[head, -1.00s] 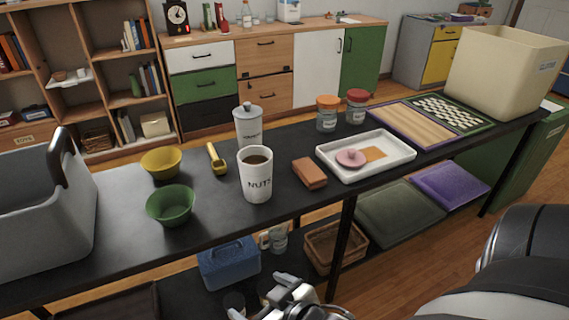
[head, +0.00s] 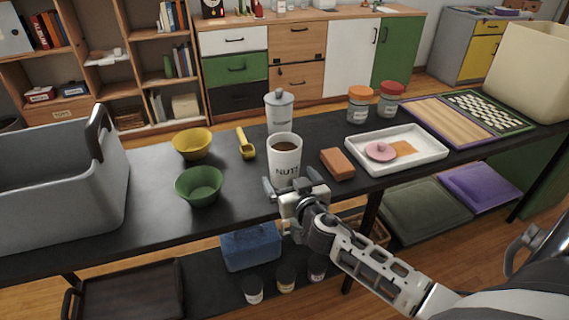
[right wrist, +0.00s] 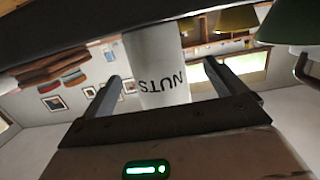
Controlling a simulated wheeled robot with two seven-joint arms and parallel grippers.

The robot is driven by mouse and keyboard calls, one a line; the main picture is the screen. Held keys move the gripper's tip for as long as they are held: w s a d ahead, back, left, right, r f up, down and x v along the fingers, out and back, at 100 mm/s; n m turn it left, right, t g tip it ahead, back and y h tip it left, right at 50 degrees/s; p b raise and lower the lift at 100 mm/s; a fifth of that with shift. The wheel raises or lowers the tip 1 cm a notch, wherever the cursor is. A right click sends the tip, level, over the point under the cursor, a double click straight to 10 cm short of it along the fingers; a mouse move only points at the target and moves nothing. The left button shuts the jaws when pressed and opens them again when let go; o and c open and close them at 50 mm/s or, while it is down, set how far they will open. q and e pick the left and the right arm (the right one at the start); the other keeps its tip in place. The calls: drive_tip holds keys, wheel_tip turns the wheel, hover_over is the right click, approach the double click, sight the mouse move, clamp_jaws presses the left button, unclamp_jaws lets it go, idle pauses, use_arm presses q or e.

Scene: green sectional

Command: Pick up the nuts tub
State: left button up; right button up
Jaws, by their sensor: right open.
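The nuts tub (head: 285,152) is a white cylinder marked "NUTS" with brown contents at its open top. It stands upright on the black table near the front edge. My right gripper (head: 293,184) is at the table's front edge, just in front of the tub's lower part. In the right wrist view, the tub (right wrist: 155,68) appears upside down between the two open fingers of my right gripper (right wrist: 167,88). I cannot tell whether the fingers touch it. My left gripper is not in view.
Close around are a lidded canister (head: 279,112), a brown block (head: 338,164), a green bowl (head: 199,185), a yellow bowl (head: 192,143) and a yellow scoop (head: 246,146). A white tray (head: 428,163) lies right; a grey bin (head: 60,190) stands left.

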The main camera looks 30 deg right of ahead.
drive_tip(key=shift+d+x, duration=0.15)
drive_tip(key=shift+x, duration=1.3)
drive_tip(key=shift+d+x, duration=0.1)
drive_tip(key=shift+x, duration=1.4)
drive_tip(key=shift+r, duration=0.2)
drive_tip(key=c, duration=1.3)
